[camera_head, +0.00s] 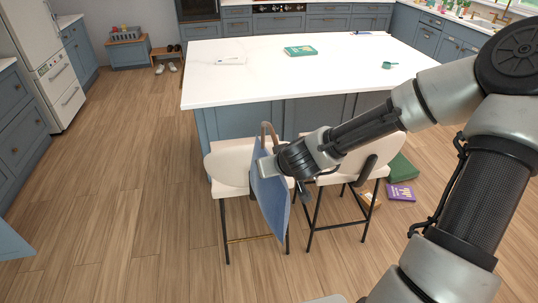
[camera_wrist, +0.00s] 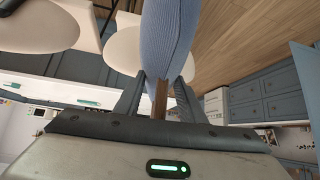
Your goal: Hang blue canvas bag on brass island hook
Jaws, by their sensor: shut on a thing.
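The blue canvas bag (camera_head: 272,197) hangs in front of the white-topped island (camera_head: 330,75), beside the left cream chair. Its tan handle (camera_head: 267,130) loops up above the bag. My gripper (camera_head: 267,165) is at the upper part of the bag, reaching in from the right. In the wrist view my gripper (camera_wrist: 160,97) is shut on a brown strap of the bag, and the blue cloth (camera_wrist: 168,40) stretches away beyond the fingers. I cannot make out the brass island hook in either view; chairs, bag and arm cover much of the island's near side.
Two cream chairs, left (camera_head: 228,166) and right (camera_head: 350,160), stand against the island's near side. A purple box (camera_head: 400,192) and a green item (camera_head: 403,168) lie on the floor at right. A green book (camera_head: 300,50) lies on the island. Floor at left is clear.

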